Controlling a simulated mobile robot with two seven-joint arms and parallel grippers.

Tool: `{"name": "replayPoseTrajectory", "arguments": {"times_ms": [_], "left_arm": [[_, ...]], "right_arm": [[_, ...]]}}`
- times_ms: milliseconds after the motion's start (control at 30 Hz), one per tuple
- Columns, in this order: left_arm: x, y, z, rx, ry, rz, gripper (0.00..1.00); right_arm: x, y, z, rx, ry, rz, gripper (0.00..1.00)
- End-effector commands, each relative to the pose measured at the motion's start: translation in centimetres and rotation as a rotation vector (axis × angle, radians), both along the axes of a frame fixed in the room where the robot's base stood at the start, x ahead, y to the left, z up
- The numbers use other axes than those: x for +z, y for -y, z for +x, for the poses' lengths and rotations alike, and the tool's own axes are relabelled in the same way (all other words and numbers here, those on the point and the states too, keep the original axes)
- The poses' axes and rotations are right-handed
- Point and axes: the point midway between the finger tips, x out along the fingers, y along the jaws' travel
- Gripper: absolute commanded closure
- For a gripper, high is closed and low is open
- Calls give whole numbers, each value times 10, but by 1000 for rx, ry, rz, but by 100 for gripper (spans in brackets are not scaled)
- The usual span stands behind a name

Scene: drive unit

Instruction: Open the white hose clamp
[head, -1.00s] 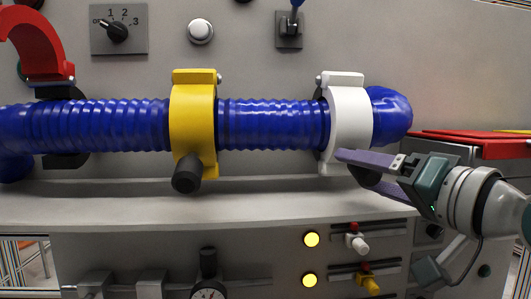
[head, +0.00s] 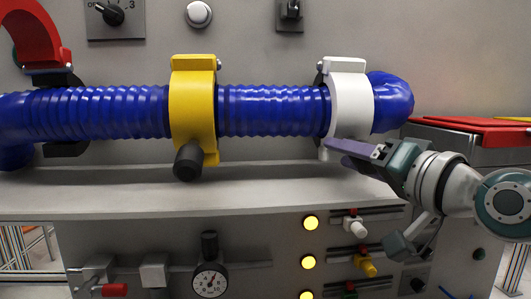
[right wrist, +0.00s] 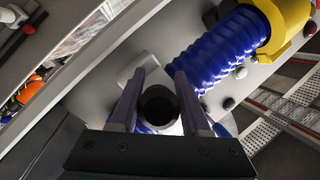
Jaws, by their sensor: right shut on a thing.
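The white hose clamp (head: 350,100) sits around the right end of the blue ribbed hose (head: 272,110) in the head view. Its ring looks closed, with a lug at the top and one at the bottom. My right gripper (head: 335,148) is at the clamp's lower front. In the right wrist view its two fingers stand on either side of the clamp's round black handle (right wrist: 159,103) and are shut on it. A white part of the clamp (right wrist: 138,66) shows beyond the fingers. The fingers hide the handle in the head view. My left gripper is not in view.
A yellow clamp (head: 193,100) with a black handle sits left on the hose. A red clamp (head: 35,35) stands open at the far left. A grey ledge (head: 250,185) runs below the hose. A red panel (head: 470,133) is at the right.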

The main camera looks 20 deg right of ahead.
Motion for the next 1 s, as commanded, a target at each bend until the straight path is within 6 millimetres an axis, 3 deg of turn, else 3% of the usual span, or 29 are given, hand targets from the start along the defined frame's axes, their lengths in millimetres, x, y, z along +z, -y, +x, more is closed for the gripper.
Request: {"name": "replayPoseTrajectory", "arguments": {"times_ms": [33,267,1000], "left_arm": [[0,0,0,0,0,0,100],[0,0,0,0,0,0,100],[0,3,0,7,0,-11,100]], "right_arm": [[-1,2,0,-4,-2,0,75],[-1,2,0,-5,-3,0,100],[-2,4,0,-10,-6,2,100]]}}
